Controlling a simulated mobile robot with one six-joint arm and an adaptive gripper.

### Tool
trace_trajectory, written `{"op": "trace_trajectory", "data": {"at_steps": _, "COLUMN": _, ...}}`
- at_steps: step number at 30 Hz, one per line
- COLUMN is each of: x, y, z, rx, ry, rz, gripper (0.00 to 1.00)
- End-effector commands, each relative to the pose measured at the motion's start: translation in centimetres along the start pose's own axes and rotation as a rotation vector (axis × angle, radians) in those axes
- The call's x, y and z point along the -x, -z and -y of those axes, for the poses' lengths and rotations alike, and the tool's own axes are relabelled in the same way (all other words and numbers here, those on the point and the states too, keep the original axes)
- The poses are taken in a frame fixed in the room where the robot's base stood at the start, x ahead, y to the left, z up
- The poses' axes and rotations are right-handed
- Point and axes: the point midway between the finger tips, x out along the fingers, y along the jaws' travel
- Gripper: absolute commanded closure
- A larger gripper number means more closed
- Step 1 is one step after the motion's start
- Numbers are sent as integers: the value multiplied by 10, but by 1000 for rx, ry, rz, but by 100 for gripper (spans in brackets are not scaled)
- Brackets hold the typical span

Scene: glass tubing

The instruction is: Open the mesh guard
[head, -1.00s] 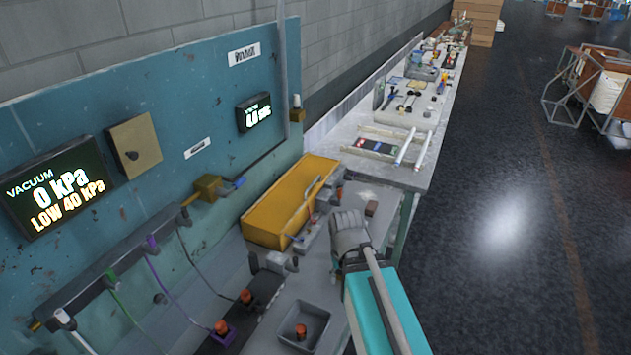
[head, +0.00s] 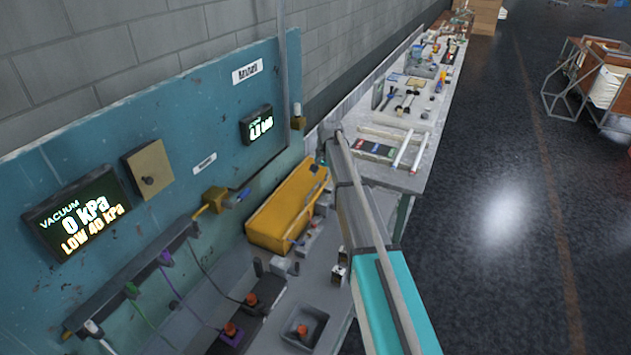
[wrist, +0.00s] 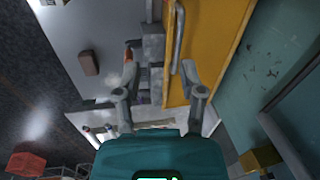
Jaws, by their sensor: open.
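The mesh guard appears as a yellow cover (head: 284,205) on the bench against the teal panel in the head view. In the wrist view its yellow face (wrist: 212,45) fills the upper middle, with a grey bar handle (wrist: 178,38) along its left side. My gripper (wrist: 158,60) is open in the wrist view. The lower end of the handle shows between the fingertips, close to the right one. I cannot tell whether the handle is touched or how deep it lies. In the head view my forearm hides most of the gripper.
Small grey fixtures (wrist: 152,50) sit beside the guard, and a brown block (wrist: 88,63) lies on the bench. The teal panel (head: 100,150) bounds the left; open floor (head: 500,240) lies right.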

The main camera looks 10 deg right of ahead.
Motion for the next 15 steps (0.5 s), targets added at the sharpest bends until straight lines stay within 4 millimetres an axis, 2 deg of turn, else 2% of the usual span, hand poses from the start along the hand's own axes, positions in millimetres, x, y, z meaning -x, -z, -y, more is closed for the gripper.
{"op": "trace_trajectory", "data": {"at_steps": 1, "x": 7, "y": 22, "z": 12, "rx": -21, "ry": 6, "rz": -1, "gripper": 49}}
{"op": "trace_trajectory", "data": {"at_steps": 6, "x": 12, "y": 49, "z": 24, "rx": -72, "ry": 22, "rz": -3, "gripper": 49}}
{"op": "trace_trajectory", "data": {"at_steps": 15, "x": 12, "y": 53, "z": 25, "rx": -86, "ry": 26, "rz": -3, "gripper": 49}}
